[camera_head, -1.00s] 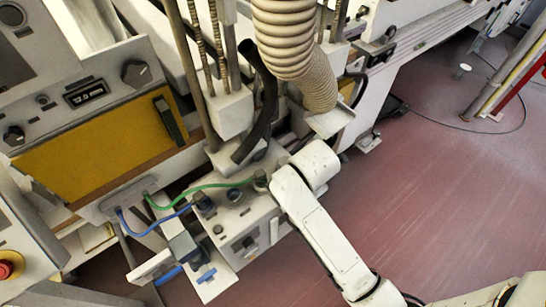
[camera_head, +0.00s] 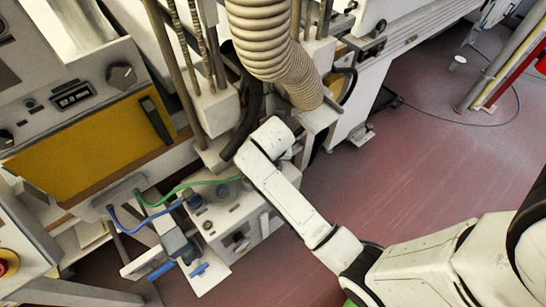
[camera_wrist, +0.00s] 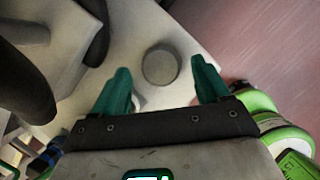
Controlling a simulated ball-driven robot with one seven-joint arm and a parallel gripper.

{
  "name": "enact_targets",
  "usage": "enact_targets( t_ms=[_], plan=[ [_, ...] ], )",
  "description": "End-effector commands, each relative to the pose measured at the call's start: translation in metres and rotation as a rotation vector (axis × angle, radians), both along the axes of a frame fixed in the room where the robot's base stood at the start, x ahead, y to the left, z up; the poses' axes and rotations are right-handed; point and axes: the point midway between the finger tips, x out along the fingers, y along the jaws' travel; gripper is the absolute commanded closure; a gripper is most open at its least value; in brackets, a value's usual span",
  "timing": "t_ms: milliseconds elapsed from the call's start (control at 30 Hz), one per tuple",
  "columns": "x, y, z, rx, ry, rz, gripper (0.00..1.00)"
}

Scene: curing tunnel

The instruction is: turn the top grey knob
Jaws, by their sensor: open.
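A round grey knob (camera_wrist: 160,65) stands on a pale panel (camera_wrist: 150,25) in the wrist view. My gripper (camera_wrist: 160,77) is open, with one green finger on each side of the knob in the picture. I see no contact, and the gap in depth is hard to tell. A smaller pale round part partly shows beside the left finger. In the head view, the pale box (camera_head: 222,232) carries several round fittings, including a grey knob (camera_head: 223,191). My arm covers the box's upper right part and hides my gripper there.
A thick ribbed hose (camera_head: 262,40) hangs above the box, with a dark hose (camera_head: 249,105) beside it. Green (camera_head: 190,187) and blue (camera_head: 147,215) cables run to the box. A yellow panel (camera_head: 85,140) is at left.

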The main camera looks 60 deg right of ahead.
Motion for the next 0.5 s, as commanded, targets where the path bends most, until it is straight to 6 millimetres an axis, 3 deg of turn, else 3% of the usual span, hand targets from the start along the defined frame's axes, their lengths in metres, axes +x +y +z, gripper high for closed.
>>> enact_targets(
  t_ms=[200,500],
  plan=[
    [0.006,-0.01,-0.028,0.0,0.002,-0.002,0.25],
    [0.009,-0.013,-0.039,0.0,0.0,-0.001,0.25]
  ],
)
